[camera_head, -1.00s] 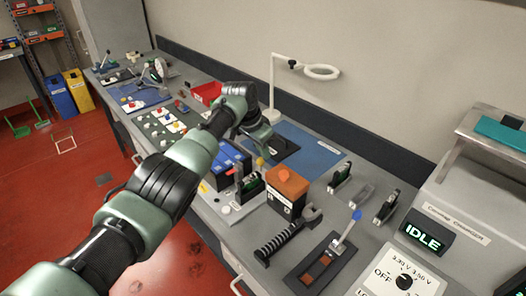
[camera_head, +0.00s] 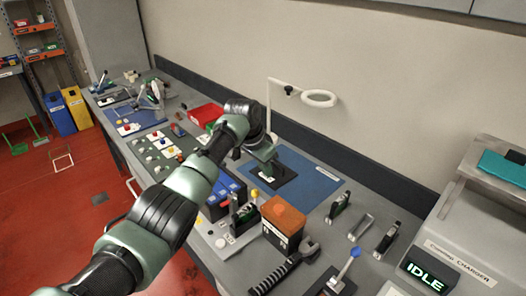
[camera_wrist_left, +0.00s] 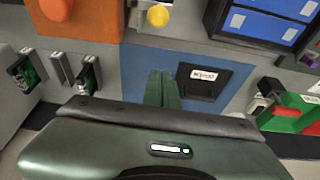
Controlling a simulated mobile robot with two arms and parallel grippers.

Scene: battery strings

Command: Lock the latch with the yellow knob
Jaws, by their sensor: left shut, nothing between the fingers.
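The yellow knob (camera_head: 254,193) stands between the blue-topped battery block and the orange-topped box. In the left wrist view the yellow knob (camera_wrist_left: 158,16) is at the top, beside a white part; the rest of its latch is out of frame or unclear. My left gripper (camera_wrist_left: 163,78) is shut and empty, over the blue mat beside a black plate with a white label, apart from the knob. In the head view the left gripper (camera_head: 268,160) is beyond the knob, toward the wall, its fingertips hard to make out. My right gripper is not in view.
The orange-topped box (camera_head: 285,217) and blue-topped battery block (camera_head: 222,190) flank the knob. A white ring stand (camera_head: 320,98) rises behind the blue mat (camera_head: 318,182). A red bin (camera_head: 205,115) is farther left. The charger's IDLE display (camera_head: 425,275) is at the right.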

